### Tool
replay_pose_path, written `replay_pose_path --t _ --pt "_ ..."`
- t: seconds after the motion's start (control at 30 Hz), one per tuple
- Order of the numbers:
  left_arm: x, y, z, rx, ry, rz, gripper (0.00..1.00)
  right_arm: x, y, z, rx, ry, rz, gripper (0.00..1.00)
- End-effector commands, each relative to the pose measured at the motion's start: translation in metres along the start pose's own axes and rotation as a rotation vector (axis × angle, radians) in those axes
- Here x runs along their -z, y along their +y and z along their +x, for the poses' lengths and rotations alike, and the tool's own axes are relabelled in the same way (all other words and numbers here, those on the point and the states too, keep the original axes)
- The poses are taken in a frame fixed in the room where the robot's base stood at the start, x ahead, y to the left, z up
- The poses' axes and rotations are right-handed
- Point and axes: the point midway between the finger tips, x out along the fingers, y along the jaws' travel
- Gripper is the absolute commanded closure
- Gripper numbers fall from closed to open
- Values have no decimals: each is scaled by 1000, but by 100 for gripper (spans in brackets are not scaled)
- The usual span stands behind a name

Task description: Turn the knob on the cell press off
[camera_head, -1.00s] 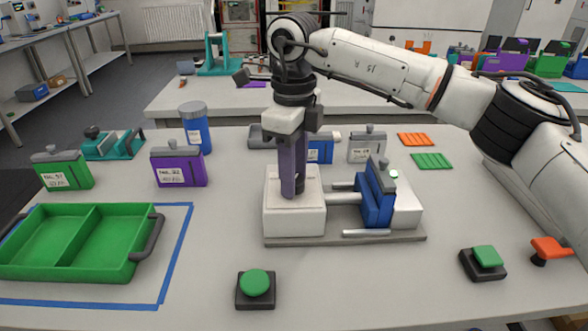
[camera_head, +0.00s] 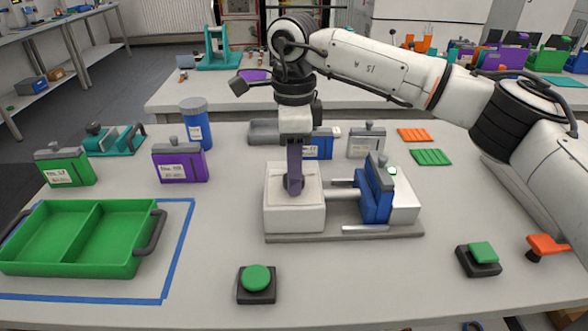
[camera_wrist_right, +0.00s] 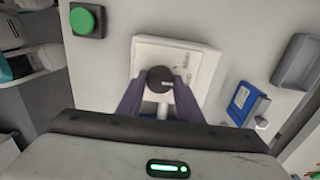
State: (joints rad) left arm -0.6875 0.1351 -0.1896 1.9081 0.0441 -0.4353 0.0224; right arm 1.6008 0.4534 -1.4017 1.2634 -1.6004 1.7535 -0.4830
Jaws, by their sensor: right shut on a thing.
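The cell press (camera_head: 296,215) is a white block on a grey base plate, with metal rods and a blue cell (camera_head: 377,190) clamped at its right side. My right gripper (camera_head: 293,187) points down onto the top of the white block. In the right wrist view the black round knob (camera_wrist_right: 160,79) sits on the block's top face, beside small markings too blurred to read. The purple fingers of my right gripper (camera_wrist_right: 158,92) are on both sides of the knob and shut on it. My left gripper is not in view.
A green tray (camera_head: 150,262) stands at the left inside blue tape. Green push buttons stand in front (camera_head: 256,279) and at right (camera_head: 482,254), near an orange-red switch (camera_head: 546,245). Purple (camera_head: 180,164) and green (camera_head: 66,168) cells and a blue bottle (camera_head: 196,125) stand behind the tray.

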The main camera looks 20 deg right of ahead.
Motion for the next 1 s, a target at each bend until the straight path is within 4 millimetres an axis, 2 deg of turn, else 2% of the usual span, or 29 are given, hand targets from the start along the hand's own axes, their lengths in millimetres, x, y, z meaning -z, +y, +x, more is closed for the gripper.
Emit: replay_pose_path --t 0.23,0.27,0.37,0.73,0.87,1.0 --pt "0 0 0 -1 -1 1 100 -1 0 -1 3 -4 1 90" --pt "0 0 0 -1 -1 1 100 -1 0 -1 3 -4 1 64" --pt "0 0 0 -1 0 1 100 -1 0 -1 2 -3 1 48" --pt "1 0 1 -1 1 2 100 -1 0 -6 2 -2 2 48" --pt "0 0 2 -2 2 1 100 -1 -1 -25 4 -4 2 48" --pt "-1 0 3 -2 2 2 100 -1 0 -53 4 -4 2 48"
